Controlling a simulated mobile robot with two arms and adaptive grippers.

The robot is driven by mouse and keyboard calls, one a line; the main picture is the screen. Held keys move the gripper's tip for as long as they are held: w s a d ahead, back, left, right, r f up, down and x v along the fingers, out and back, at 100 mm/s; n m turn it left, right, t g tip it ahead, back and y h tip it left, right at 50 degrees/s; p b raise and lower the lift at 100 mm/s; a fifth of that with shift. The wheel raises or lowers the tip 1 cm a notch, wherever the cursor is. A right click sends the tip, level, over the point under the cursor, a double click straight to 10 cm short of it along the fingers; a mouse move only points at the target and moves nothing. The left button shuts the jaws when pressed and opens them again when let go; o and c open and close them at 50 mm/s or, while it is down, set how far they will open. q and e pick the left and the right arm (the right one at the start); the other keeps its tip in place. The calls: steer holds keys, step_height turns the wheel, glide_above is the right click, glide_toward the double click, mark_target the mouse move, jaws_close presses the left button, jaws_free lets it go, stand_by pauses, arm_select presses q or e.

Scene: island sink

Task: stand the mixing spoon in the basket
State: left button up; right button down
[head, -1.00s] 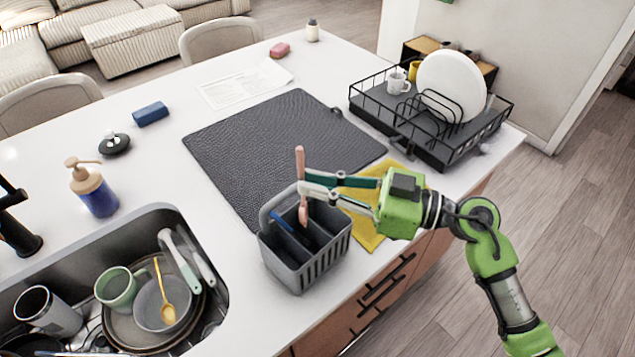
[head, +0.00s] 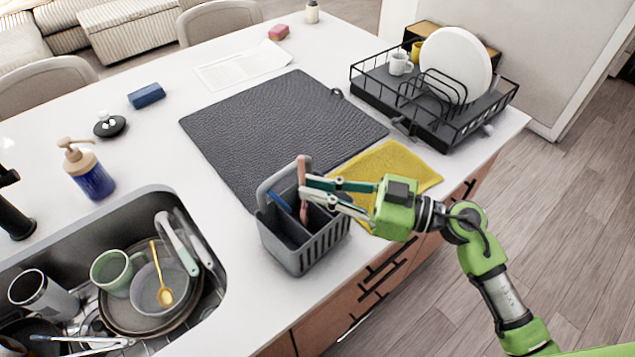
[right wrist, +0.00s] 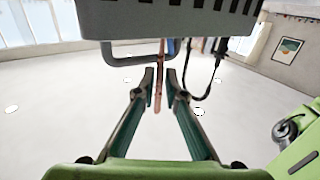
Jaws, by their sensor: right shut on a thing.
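The mixing spoon (head: 302,174) is pink and close to upright, its lower end down inside the grey basket (head: 318,251). The basket stands on the counter near its front edge, to the right of the sink. A blue utensil (head: 279,201) leans in its left part. My right gripper (head: 304,189) is shut on the spoon, just above the basket's right part. The spoon (right wrist: 158,92) also shows between the fingertips in the right wrist view. Whether the spoon touches the basket floor is hidden. My left gripper is not in view.
A yellow cloth (head: 408,172) lies under my right gripper. A dark drying mat (head: 270,125) lies behind the basket. A black dish rack (head: 452,146) with a white plate stands at the back right. The sink (head: 215,255) at left holds dishes.

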steer(key=shift+f, duration=0.1)
steer(key=c, duration=2)
jaws_free()
steer(key=v, duration=1.2)
